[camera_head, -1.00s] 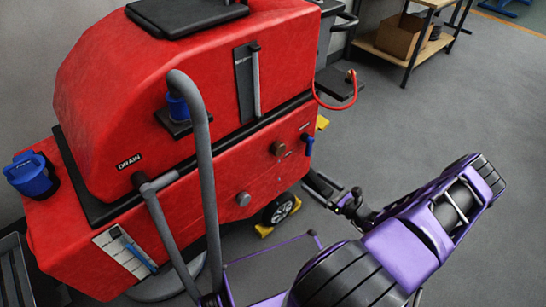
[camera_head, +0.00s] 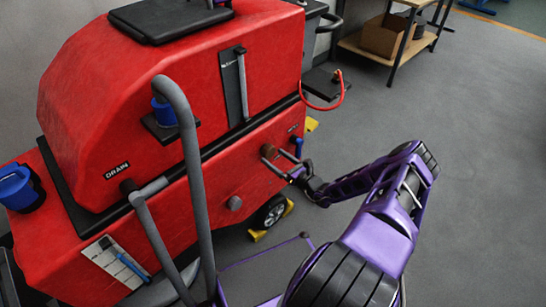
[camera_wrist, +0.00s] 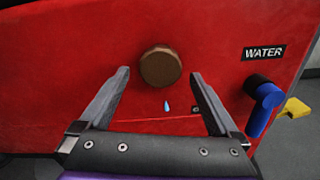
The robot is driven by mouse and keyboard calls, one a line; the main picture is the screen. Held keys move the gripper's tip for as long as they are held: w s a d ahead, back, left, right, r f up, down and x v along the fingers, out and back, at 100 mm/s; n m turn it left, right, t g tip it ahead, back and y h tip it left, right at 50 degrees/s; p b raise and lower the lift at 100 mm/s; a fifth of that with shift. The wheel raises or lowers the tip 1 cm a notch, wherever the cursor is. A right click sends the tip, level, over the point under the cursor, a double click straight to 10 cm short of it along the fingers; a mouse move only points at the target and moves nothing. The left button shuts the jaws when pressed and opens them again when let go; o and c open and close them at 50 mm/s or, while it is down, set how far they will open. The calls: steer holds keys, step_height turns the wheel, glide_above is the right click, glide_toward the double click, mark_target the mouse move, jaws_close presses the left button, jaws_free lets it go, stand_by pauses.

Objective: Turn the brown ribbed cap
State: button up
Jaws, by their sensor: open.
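The brown ribbed cap (camera_wrist: 160,66) sits on the red side wall of the machine, upper middle of the wrist view, above a small light-blue drop mark. In the head view the brown cap (camera_head: 268,151) shows on the lower red body. My gripper (camera_wrist: 160,80) is open, with one finger on each side below the cap and nothing between them. I cannot tell how far the fingertips are from the wall. In the head view my gripper (camera_head: 284,172) is at the red wall, just below and right of the cap.
A blue-handled valve (camera_wrist: 264,103) sticks out at the right under a WATER label (camera_wrist: 264,53). A grey round knob (camera_head: 235,203) is lower left of the cap. A wheel (camera_head: 272,212) with yellow chocks stands below. Open floor lies to the right.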

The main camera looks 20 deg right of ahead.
steer(key=shift+x, duration=0.85)
steer(key=c, duration=1.4)
steer(key=shift+o, duration=0.2)
